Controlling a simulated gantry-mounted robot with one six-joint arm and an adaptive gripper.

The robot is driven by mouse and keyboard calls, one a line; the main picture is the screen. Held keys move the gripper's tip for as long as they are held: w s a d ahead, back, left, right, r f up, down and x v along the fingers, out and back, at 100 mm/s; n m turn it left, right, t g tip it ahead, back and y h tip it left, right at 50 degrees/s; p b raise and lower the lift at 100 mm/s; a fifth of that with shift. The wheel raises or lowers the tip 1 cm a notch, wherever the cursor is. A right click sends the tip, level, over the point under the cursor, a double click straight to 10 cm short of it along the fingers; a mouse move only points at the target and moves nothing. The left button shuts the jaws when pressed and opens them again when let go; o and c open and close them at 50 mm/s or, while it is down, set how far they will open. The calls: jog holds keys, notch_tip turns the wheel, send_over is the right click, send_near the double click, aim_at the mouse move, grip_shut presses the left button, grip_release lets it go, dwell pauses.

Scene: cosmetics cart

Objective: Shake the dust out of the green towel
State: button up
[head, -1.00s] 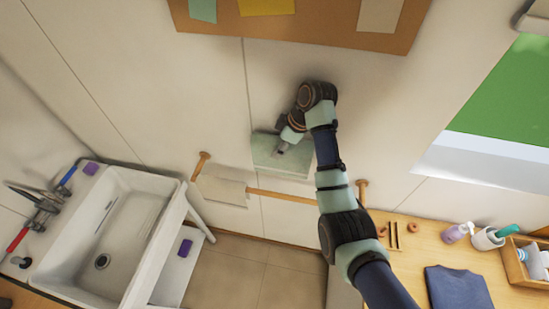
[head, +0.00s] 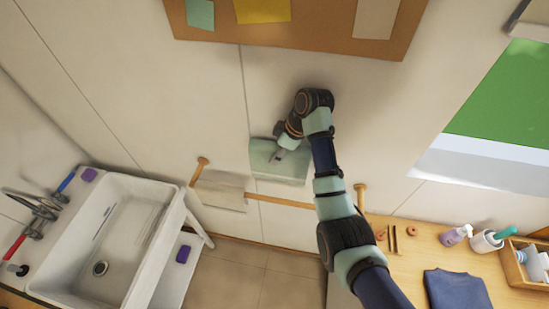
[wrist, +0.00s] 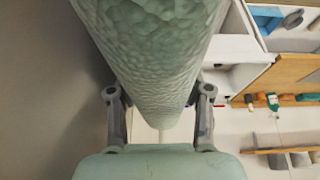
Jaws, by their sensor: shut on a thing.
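The pale green towel (head: 282,167) hangs from my gripper (head: 278,155) in front of the wall, just above the wooden rail (head: 282,202). My gripper is shut on its upper part. In the wrist view the towel (wrist: 150,60) fills the upper middle with its textured cloth, between the two fingers of my gripper (wrist: 160,125). The fingertips' hold on the cloth is partly hidden there.
A beige cloth (head: 220,191) hangs on the left part of the rail. A white sink (head: 115,225) stands at the lower left. A wooden counter (head: 405,270) at the lower right holds a folded blue cloth (head: 458,289) and bottles. A board (head: 310,28) is on the wall above.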

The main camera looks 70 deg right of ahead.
jog(key=a+p, duration=0.1)
jog(key=a, duration=0.6)
jog(key=d+b, duration=0.2)
jog(key=d, duration=0.5)
